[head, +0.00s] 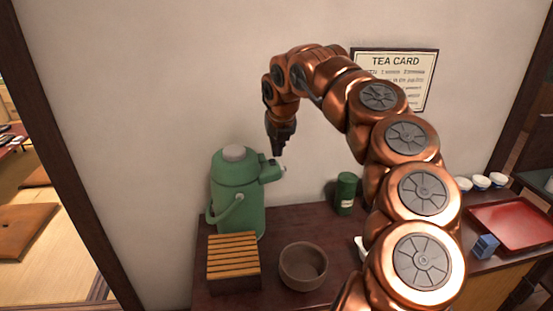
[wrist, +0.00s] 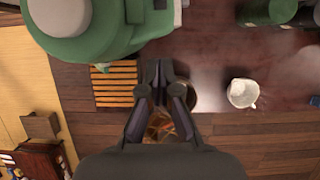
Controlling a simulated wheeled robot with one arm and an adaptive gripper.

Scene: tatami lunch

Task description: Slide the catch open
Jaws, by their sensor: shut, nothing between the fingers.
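A green air pot (head: 238,190) with a grey round top button (head: 234,153) stands at the left of the dark counter. Its spout head points right, with a small dark grey piece (head: 275,162) on it that may be the catch; I cannot tell its position. The pot also fills the upper left of the wrist view (wrist: 90,48), with the dark piece (wrist: 136,10) at the top. My gripper (head: 278,154) points down, just above the spout's right end in the head view, shut and empty. In the wrist view its fingertips (wrist: 158,66) meet; no contact is visible.
A slatted wooden box (head: 234,257) and a brown bowl (head: 303,266) stand in front of the pot. A green canister (head: 346,193) is to the right, with a white cup (wrist: 242,93) nearby. A red tray (head: 513,226) and blue carton (head: 484,246) are far right.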

